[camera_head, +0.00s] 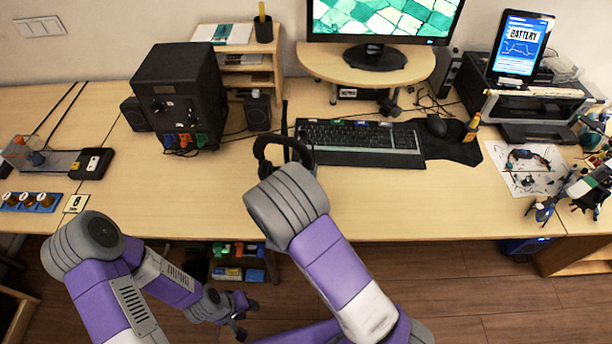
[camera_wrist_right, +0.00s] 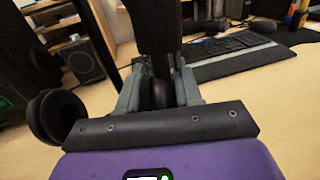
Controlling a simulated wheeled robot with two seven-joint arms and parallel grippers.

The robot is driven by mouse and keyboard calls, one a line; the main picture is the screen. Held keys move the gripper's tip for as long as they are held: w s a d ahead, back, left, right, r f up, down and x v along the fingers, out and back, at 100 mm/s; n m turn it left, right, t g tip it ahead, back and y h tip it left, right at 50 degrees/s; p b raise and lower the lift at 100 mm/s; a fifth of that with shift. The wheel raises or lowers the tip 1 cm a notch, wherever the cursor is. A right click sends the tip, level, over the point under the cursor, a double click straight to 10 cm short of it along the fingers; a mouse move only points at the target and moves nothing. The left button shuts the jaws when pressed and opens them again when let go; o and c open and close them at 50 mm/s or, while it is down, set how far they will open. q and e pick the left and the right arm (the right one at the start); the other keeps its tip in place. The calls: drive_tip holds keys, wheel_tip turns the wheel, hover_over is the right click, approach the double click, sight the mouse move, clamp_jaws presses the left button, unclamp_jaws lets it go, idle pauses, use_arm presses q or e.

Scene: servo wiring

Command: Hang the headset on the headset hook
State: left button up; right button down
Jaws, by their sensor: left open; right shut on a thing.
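The black headset (camera_head: 284,143) shows in the head view as a dark curved band just beyond my right wrist, over the front part of the desk. In the right wrist view my right gripper (camera_wrist_right: 158,85) is shut on the black headset (camera_wrist_right: 154,25), with a round ear cup (camera_wrist_right: 55,115) hanging at the left. My right gripper is hidden behind its own wrist in the head view. A thin dark upright post (camera_head: 284,116) stands close behind the headset; I cannot tell whether it is the headset hook. My left gripper (camera_head: 246,319) is open and empty, low in front of the desk.
A black box-shaped device (camera_head: 180,90) and small speaker (camera_head: 257,110) stand left. A monitor (camera_head: 380,18) stands behind on a riser (camera_head: 400,72). The desk's front left is mostly clear.

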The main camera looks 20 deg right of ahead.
drive_tip(key=shift+w+d+f+b, duration=0.25)
drive_tip(key=shift+w, duration=0.6)
drive_tip(key=shift+w+d+f+b, duration=0.25)
drive_tip(key=shift+w+b, duration=0.05)
drive_tip(key=shift+w, duration=0.55)
drive_tip(key=shift+w+d+f+b, duration=0.25)
drive_tip(key=shift+w, duration=0.6)
drive_tip(key=c, duration=0.7)
unclamp_jaws()
drive_tip(key=shift+s+a, duration=0.1)
